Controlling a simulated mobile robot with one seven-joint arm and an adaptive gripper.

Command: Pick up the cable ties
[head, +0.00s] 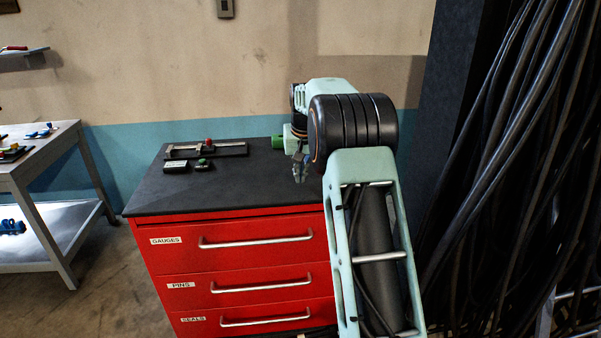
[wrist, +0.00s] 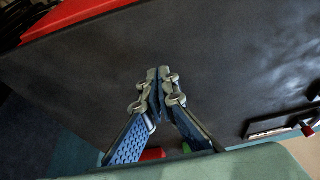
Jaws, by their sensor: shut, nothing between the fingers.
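I cannot make out the cable ties for sure in either view. My gripper (head: 300,176) hangs over the right part of the red cabinet's dark top (head: 235,190), partly behind my own arm. In the wrist view my gripper (wrist: 158,78) has its fingertips together, with nothing between them, above bare dark top. A green object (head: 277,142) shows at the back of the cabinet top, just left of my wrist. In the wrist view a small red piece (wrist: 152,154) and a green piece (wrist: 186,148) show behind the fingers, mostly hidden.
A long gauge with a red knob (head: 207,150) lies at the back of the top; it also shows in the wrist view (wrist: 270,128). Two small dark items (head: 188,166) lie before it. A workbench (head: 52,150) stands left; thick black cables (head: 510,150) hang right.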

